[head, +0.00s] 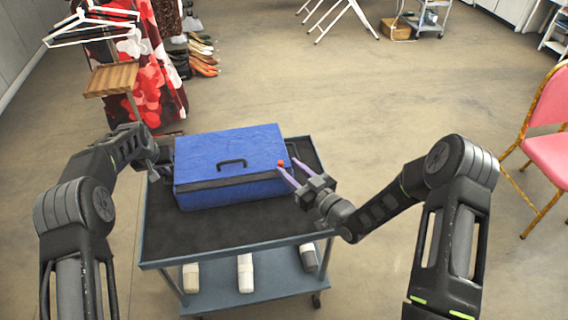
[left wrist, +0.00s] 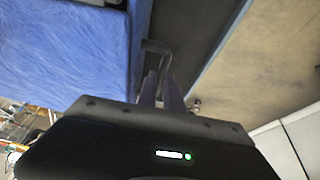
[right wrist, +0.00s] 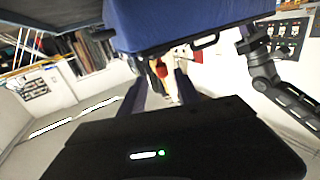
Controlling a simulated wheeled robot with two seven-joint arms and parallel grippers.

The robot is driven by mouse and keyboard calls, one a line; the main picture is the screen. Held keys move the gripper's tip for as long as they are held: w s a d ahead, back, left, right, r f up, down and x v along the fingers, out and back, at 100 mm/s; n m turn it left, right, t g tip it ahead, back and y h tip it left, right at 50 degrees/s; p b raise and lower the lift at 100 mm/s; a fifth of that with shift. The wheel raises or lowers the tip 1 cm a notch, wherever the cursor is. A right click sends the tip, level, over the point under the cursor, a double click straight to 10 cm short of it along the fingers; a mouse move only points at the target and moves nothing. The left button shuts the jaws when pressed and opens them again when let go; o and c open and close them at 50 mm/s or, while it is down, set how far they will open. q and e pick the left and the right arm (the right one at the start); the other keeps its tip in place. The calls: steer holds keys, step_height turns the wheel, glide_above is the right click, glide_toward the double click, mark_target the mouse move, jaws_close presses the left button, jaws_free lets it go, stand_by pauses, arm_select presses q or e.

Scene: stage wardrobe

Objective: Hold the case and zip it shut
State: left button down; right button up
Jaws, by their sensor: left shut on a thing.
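The blue case (head: 230,150) lies on the cart's dark top, with a black handle (head: 232,162) on its upper face. A dark band runs along its near side below the lid; I cannot tell how much of it is zipped. My left gripper (left wrist: 160,88) is shut on a dark loop handle (left wrist: 157,46) at the case's side; in the head view it is at the left end. A small red pull (head: 280,163) is at the case's right near corner. My right gripper (head: 288,168) is open, its fingertips close to the pull, which also shows in the right wrist view (right wrist: 161,68).
The cart (head: 230,240) has bare dark surface in front of the case and a lower shelf with several rolled items (head: 245,272). A pink chair (head: 552,130) stands at right. A clothes rack with hangers (head: 95,25) and a wooden board (head: 111,79) stand behind left.

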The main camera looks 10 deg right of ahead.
arm_select(q)
steer(key=shift+d, duration=0.15)
arm_select(e)
steer(key=v, duration=0.8)
steer(key=shift+s+d, duration=0.1)
steer(key=shift+s, duration=0.05)
arm_select(q)
steer(key=c, duration=1.4)
jaws_free()
steer(key=shift+r, duration=0.1)
